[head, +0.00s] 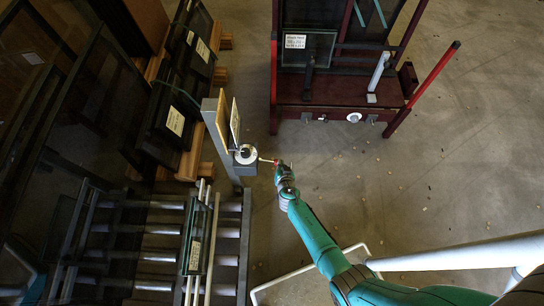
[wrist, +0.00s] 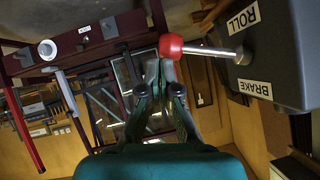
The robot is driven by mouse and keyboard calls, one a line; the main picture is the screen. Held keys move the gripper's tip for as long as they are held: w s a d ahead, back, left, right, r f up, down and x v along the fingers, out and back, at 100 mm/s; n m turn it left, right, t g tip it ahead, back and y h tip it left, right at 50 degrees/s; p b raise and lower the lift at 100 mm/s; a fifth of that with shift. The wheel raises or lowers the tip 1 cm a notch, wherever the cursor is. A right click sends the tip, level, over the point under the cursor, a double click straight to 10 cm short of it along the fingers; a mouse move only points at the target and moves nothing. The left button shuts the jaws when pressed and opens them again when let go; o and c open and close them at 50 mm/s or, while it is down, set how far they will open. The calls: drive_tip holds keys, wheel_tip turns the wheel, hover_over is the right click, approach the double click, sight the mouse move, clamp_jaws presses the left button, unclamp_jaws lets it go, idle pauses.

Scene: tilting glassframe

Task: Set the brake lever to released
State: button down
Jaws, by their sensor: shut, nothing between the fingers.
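The brake lever is a pale metal rod (wrist: 210,51) with a round red knob (wrist: 171,46) at its free end. It sticks out from a dark grey box (wrist: 285,50) with the labels ROLL (wrist: 243,18) and BRAKE (wrist: 255,89) on either side of its pivot. In the head view the lever (head: 266,160) points right from the box on a post. My gripper (wrist: 160,68) is shut and empty, its fingertips right by the red knob. I cannot tell whether they touch it. In the head view my gripper (head: 281,168) partly hides the knob.
A roller conveyor (head: 154,258) with a glass frame (head: 197,240) lies left of my arm. Dark framed panels (head: 178,105) lean on wooden supports behind it. A dark red rack (head: 335,100) stands beyond the gripper. Bare floor (head: 440,150) lies to the right.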

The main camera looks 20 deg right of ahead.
drive_tip(key=shift+r, duration=0.1)
drive_tip(key=shift+r, duration=0.75)
